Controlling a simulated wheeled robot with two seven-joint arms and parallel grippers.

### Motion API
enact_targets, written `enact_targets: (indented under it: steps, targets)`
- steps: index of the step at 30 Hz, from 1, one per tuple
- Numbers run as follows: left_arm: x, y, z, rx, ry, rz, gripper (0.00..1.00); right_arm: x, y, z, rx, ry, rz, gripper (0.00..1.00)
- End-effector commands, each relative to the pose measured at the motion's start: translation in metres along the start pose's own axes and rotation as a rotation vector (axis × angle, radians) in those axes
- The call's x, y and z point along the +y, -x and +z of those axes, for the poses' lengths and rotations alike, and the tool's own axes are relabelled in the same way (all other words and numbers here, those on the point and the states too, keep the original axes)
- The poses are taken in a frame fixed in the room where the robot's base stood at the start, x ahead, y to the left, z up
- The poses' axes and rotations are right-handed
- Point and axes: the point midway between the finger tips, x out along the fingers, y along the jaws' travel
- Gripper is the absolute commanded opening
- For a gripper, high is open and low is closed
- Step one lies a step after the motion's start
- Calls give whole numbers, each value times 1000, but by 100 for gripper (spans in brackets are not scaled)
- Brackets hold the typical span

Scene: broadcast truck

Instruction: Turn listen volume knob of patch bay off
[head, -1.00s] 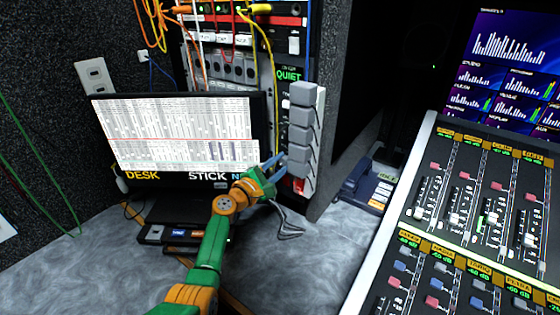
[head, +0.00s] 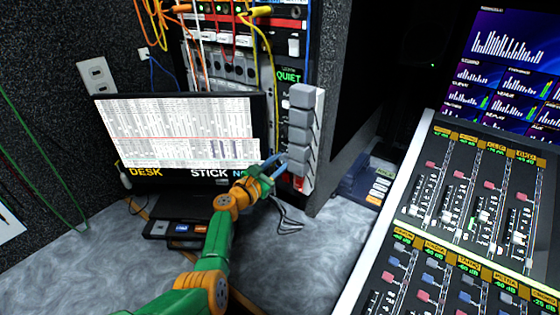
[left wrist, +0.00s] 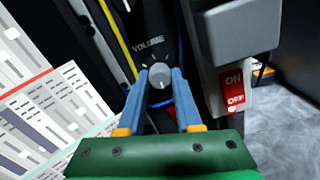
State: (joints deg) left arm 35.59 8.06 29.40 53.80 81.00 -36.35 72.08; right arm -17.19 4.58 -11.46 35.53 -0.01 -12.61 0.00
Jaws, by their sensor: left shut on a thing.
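The listen volume knob (left wrist: 159,78) is a small grey round knob under the label VOLUME in the left wrist view, with tick marks around its upper side. My left gripper (left wrist: 160,70) has its blue fingers on both sides of the knob and is shut on it. In the head view my left gripper (head: 275,163) reaches between the monitor and the grey blocks, and the knob cannot be made out there. The patch bay (head: 226,68) stands in the rack behind, with coloured cables plugged in. My right gripper is not in view.
A monitor (head: 180,130) stands left of the gripper. A column of grey blocks (head: 302,128) is close on its right, above a red ON/OFF switch (left wrist: 234,90). Cables hang in front of the rack. A mixing console (head: 455,225) fills the right.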

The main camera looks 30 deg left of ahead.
Motion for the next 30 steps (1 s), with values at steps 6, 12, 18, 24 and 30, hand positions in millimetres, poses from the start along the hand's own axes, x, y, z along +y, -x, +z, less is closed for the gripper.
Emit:
enact_targets:
  steps: [6,12,18,24,30]
  targets:
    - [-1,0,-2,4,28,-2,0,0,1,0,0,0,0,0]
    - [-1,0,-2,4,31,-2,0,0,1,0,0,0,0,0]
    - [-1,0,-2,4,30,-3,42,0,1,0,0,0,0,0]
    - [-1,0,-1,2,29,-1,64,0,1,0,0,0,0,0]
    - [0,2,0,2,28,0,64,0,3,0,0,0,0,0]
